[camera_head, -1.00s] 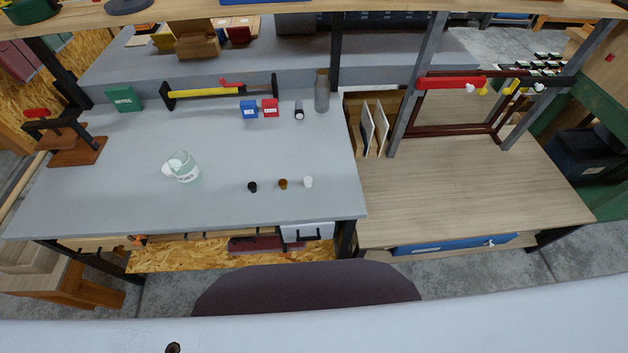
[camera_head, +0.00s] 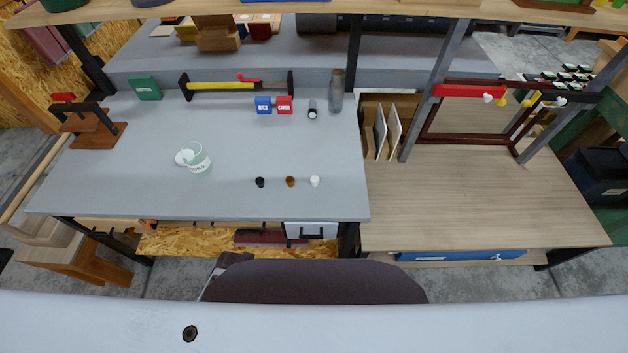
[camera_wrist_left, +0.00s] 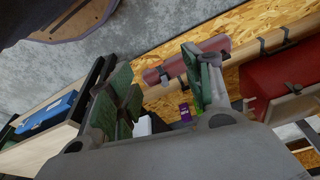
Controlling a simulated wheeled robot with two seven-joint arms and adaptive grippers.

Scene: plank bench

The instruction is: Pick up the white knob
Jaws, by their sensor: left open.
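The white knob (camera_head: 315,181) stands on the grey bench top (camera_head: 230,130), near its front edge, in the head view. It is the rightmost of a short row with a brown knob (camera_head: 290,181) and a black knob (camera_head: 260,182). My left gripper (camera_wrist_left: 160,90) shows only in the left wrist view, with its two green-grey fingers spread apart and no white knob between them. It is away from the knob. My right gripper is in neither view.
A white and green mug (camera_head: 196,158) stands left of the knobs. Behind are a blue box (camera_head: 263,105), a red box (camera_head: 284,105) and a grey bottle (camera_head: 336,92). A stool (camera_head: 320,281) is in front of the bench. The bench around the knobs is clear.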

